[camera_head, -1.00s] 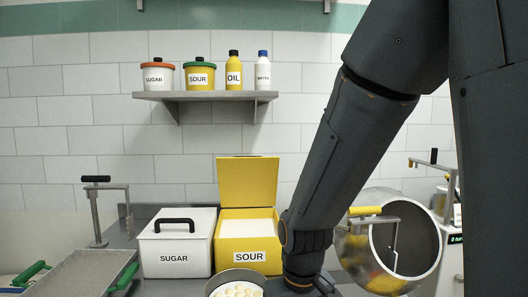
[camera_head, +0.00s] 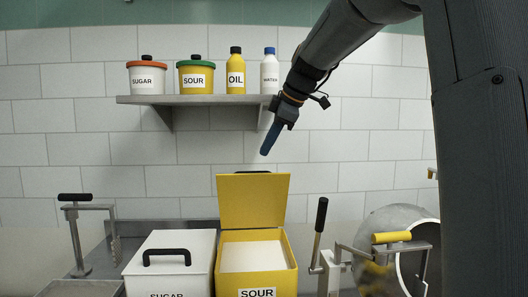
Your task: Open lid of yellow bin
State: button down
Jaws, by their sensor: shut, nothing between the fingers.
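The yellow bin (camera_head: 228,277) labelled SOUR stands on the counter, with pale white contents filling it near the rim. Its yellow lid (camera_head: 253,202) stands upright at the back edge, open, with a dark handle just showing at its top. My gripper (camera_head: 267,148) is raised in front of the tiled wall, above the lid and a little to its right. Its blue fingers are shut, point down and hold nothing. It appears apart from the lid.
A white SUGAR bin (camera_head: 143,277) with a black handle stands left of the yellow bin. A shelf (camera_head: 190,100) with pots and bottles is close to my gripper. A black-handled lever (camera_head: 320,215) and a drum (camera_head: 385,220) with a yellow handle stand to the right.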

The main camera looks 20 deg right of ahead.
aim_at(256, 182)
jog(key=p+x, duration=0.2)
jog(key=x, duration=0.6)
jog(key=shift+a+f, duration=0.15)
jog(key=shift+f, duration=0.15)
